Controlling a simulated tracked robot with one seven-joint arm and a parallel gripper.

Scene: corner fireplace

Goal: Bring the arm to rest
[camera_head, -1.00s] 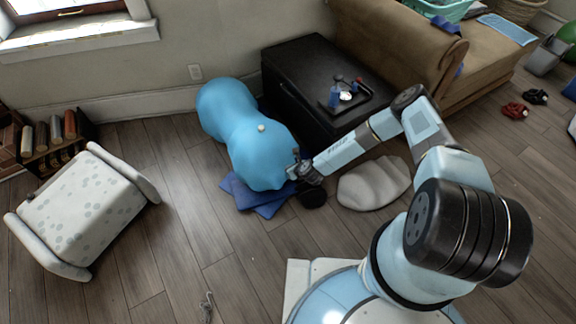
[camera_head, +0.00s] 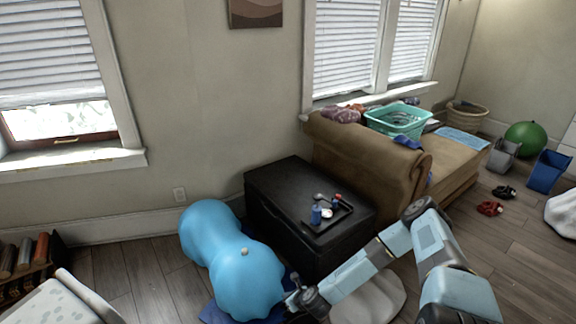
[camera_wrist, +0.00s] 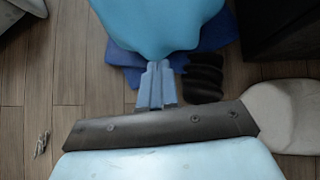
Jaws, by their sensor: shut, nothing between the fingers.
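My arm reaches from the lower right toward the blue peanut-shaped ball (camera_head: 232,265) on the floor. My gripper (camera_head: 294,293) is at the arm's far end, close beside the ball's right side in the head view. In the wrist view my gripper (camera_wrist: 157,72) is shut and empty, its fingertips near the lower edge of the ball (camera_wrist: 155,25). I cannot tell whether they touch. A dark blue cloth (camera_wrist: 128,58) lies under the ball.
A black chest (camera_head: 270,190) with a small tray stands behind my gripper. A pale cushion (camera_head: 372,300) lies right of it. A brown sofa (camera_head: 375,150) stands behind. A patterned white ottoman (camera_head: 55,305) is at the lower left. Bare floor (camera_wrist: 80,85) shows in the wrist view.

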